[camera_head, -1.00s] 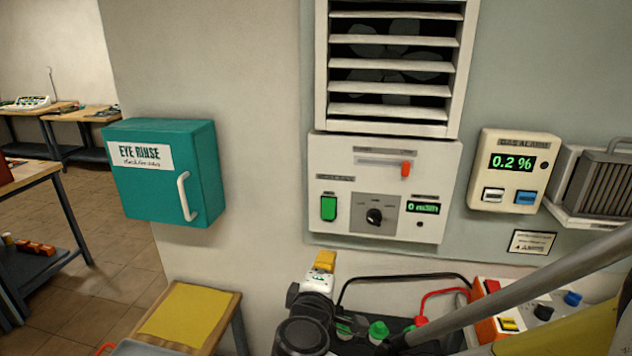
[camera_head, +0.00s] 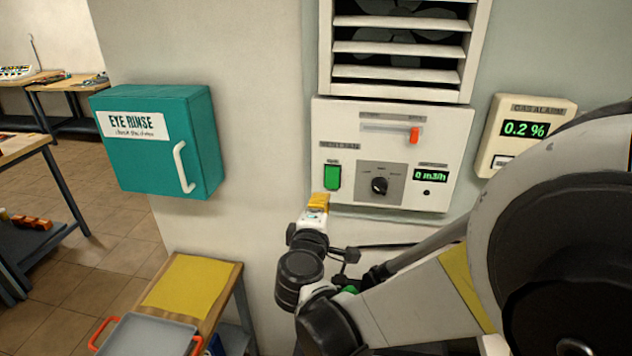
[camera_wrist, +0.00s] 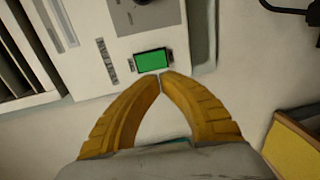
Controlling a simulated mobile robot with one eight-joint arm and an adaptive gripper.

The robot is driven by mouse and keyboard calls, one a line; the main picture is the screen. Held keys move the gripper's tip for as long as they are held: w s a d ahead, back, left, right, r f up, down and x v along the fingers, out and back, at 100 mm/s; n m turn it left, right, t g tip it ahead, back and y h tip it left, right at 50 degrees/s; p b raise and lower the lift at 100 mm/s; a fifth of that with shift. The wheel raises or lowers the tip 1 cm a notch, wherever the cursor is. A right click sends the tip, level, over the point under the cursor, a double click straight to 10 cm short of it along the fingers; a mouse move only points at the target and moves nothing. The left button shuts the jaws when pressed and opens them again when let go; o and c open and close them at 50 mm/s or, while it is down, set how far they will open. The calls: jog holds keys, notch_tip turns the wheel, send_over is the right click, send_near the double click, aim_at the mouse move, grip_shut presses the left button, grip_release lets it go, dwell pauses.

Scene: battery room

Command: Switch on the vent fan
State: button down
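The vent fan panel (camera_head: 350,118) is a white box on the wall under the louvred vent (camera_head: 400,48). It has a green rocker switch (camera_head: 332,177), a black rotary knob (camera_head: 379,185), an orange slider (camera_head: 414,135) and a display (camera_head: 431,176) reading 0 m3/h. My gripper (camera_head: 319,197) is just below the green switch in the head view. In the wrist view, the yellow fingers (camera_wrist: 161,76) meet at their tips, empty, right at the lower edge of the green switch (camera_wrist: 152,61). I cannot tell whether they touch it.
A teal eye rinse box (camera_head: 160,145) hangs left of the panel. A gas alarm (camera_head: 524,135) reading 0.2 % is on the right. A small table with a yellow mat (camera_head: 190,286) and a grey tray (camera_head: 148,338) stand below left. My arm hides the lower right.

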aim_at(328, 184)
jog(key=b+x, duration=0.1)
jog(key=x, duration=0.7)
jog(key=shift+w, duration=0.1)
jog(key=shift+b, duration=0.3)
jog(key=shift+w+d+f+b, duration=0.1)
jog(key=shift+w+f+b, duration=0.05)
jog(key=shift+w+b, duration=0.2)
